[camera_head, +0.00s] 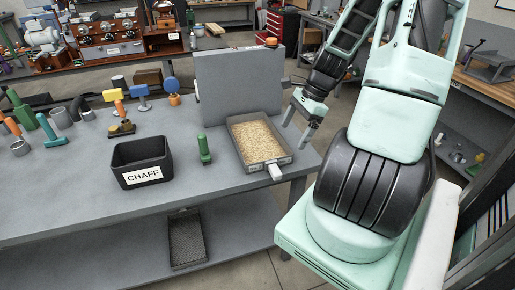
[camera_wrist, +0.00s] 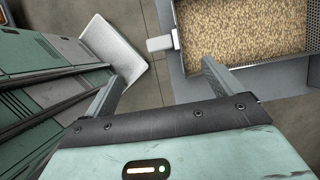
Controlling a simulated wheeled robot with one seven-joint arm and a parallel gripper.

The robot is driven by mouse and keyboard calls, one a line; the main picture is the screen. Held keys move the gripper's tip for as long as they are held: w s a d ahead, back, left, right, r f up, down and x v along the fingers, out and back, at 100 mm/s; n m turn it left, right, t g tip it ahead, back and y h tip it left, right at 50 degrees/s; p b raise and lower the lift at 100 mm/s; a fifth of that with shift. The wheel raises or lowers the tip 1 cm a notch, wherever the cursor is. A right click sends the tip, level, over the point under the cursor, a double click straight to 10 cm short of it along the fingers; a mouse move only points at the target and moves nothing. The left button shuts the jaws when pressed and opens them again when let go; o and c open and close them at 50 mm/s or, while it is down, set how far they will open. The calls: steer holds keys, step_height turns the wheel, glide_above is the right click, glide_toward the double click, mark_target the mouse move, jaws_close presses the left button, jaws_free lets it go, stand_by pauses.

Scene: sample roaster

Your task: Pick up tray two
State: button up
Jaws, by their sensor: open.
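A shallow grey tray (camera_head: 288,158) filled with tan grains sits near the right end of the grey workbench. A pale grip tab (camera_head: 275,172) sticks out from its front side. No number is readable on it. The tray (camera_wrist: 247,60) and its tab (camera_wrist: 160,43) also show in the wrist view, at the upper right and top middle. My gripper (camera_head: 298,128) is open and empty just right of the tray, above the bench's right edge. In the wrist view my fingers (camera_wrist: 160,83) are apart, and the tab lies beyond the gap between them, not touched.
A black bin marked CHAFF (camera_head: 141,177) and a green-handled tool (camera_head: 204,150) stand left of the tray. A grey upright panel (camera_head: 238,85) stands behind it. Several colored tools stand farther left. A dark empty tray (camera_head: 187,252) lies on the lower shelf. The bench front is clear.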

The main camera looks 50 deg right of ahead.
glide_above(274, 167)
steer(key=s+d, duration=0.1)
steer(key=s, duration=0.1)
steer(key=f, duration=0.9)
steer(key=shift+w+d, duration=0.1)
steer(key=shift+w, duration=0.1)
steer(key=shift+d+x, duration=0.15)
steer(key=shift+x, duration=1.25)
steer(key=shift+d+x, duration=0.15)
steer(key=shift+x, duration=1.25)
steer(key=shift+w+f, duration=0.1)
steer(key=shift+w, duration=0.1)
steer(key=c, duration=1.4)
